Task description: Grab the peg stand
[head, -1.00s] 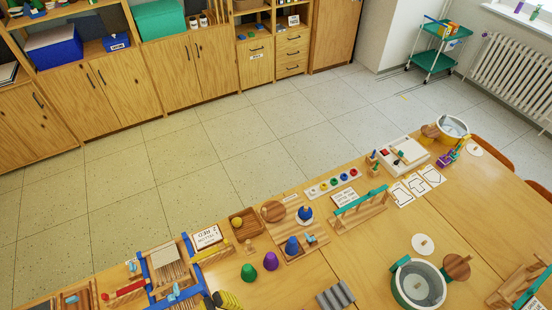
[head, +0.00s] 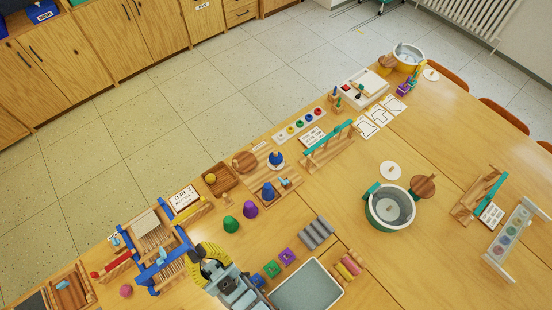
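I cannot tell for sure which thing is the peg stand. One candidate is a small wooden piece with upright green-topped pegs (head: 335,97), left of the white box near the far table edge. Another is a small purple and blue upright piece (head: 407,86) right of that box. My gripper (head: 205,262), with yellow-and-black striped parts, is at the bottom of the head view, beside a blue-and-wood loom frame (head: 152,232). It is far from both candidates. Its fingertips are not clear, so its opening cannot be read.
A wooden board with blue pieces (head: 284,184), a grey-blue tray (head: 306,287) and a round pot (head: 390,207) crowd the table.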

